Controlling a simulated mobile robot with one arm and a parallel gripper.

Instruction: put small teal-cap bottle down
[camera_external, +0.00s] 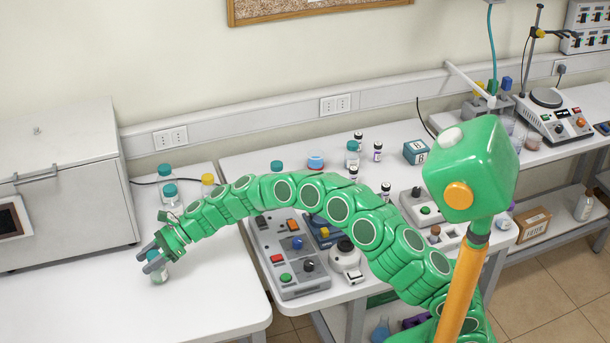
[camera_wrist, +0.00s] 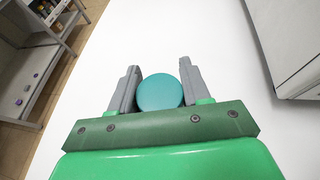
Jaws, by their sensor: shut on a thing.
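The small teal-cap bottle is between the fingers of my gripper (camera_external: 150,257). In the external view its clear body (camera_external: 159,274) shows below the fingers, at or just above the white left table (camera_external: 205,300); I cannot tell if it touches. In the wrist view its round teal cap (camera_wrist: 160,92) shows from above, between the two grey fingers of my gripper (camera_wrist: 159,85). My gripper is shut on the bottle, which looks upright.
A large white box-shaped appliance (camera_external: 65,185) stands on the table behind and left of my gripper. Other teal-cap bottles (camera_external: 170,193) stand behind my arm. A control box (camera_external: 290,258) sits on the bench to the right. The table front around the bottle is clear.

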